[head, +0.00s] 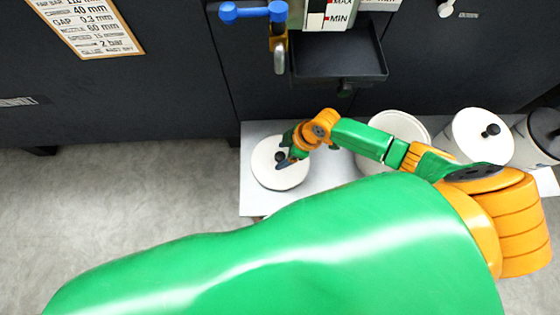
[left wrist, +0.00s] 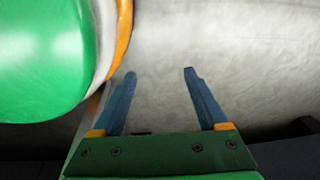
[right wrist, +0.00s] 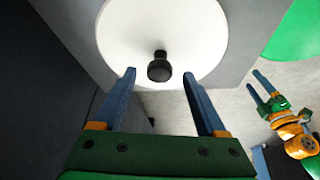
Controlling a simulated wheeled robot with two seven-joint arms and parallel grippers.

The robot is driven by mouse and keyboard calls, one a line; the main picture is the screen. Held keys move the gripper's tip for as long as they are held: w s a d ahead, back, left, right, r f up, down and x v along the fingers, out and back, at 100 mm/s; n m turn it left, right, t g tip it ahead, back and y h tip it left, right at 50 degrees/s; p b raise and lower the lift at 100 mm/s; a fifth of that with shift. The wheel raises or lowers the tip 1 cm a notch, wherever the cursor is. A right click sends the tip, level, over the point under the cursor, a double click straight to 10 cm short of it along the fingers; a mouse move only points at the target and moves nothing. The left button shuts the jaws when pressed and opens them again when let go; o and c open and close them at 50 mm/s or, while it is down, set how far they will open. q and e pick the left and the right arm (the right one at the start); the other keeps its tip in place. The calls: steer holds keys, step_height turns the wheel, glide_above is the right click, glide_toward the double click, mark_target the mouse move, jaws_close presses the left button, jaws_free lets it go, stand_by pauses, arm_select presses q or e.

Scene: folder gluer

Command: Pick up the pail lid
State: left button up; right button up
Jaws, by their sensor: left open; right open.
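The pail lid (head: 270,178) is a round white disc with a black knob, lying on the grey platform at its left end. In the right wrist view the lid (right wrist: 200,35) fills the top middle, with its black knob (right wrist: 160,68) just beyond my fingertips. My right gripper (head: 286,160) is over the lid at the knob; in its wrist view the right gripper (right wrist: 159,75) is open, its fingers either side of the knob's line and apart from it. My left gripper (left wrist: 159,73) is open and empty over bare floor; it also shows in the right wrist view (right wrist: 262,84).
A white pail (head: 400,124) stands behind my right forearm, partly hidden. Another white-lidded container (head: 470,135) and a dark one (head: 545,125) stand to its right. The dark machine with a black tray (head: 340,62) and blue-handled clamp (head: 252,12) rises behind the platform (head: 252,205).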

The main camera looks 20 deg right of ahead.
mark_target(268, 153)
steer(key=x, duration=0.2)
steer(key=shift+f+b, duration=0.3)
steer(key=shift+f, duration=0.05)
steer(key=shift+r, duration=0.1)
jaws_close()
steer(key=shift+r, duration=0.1)
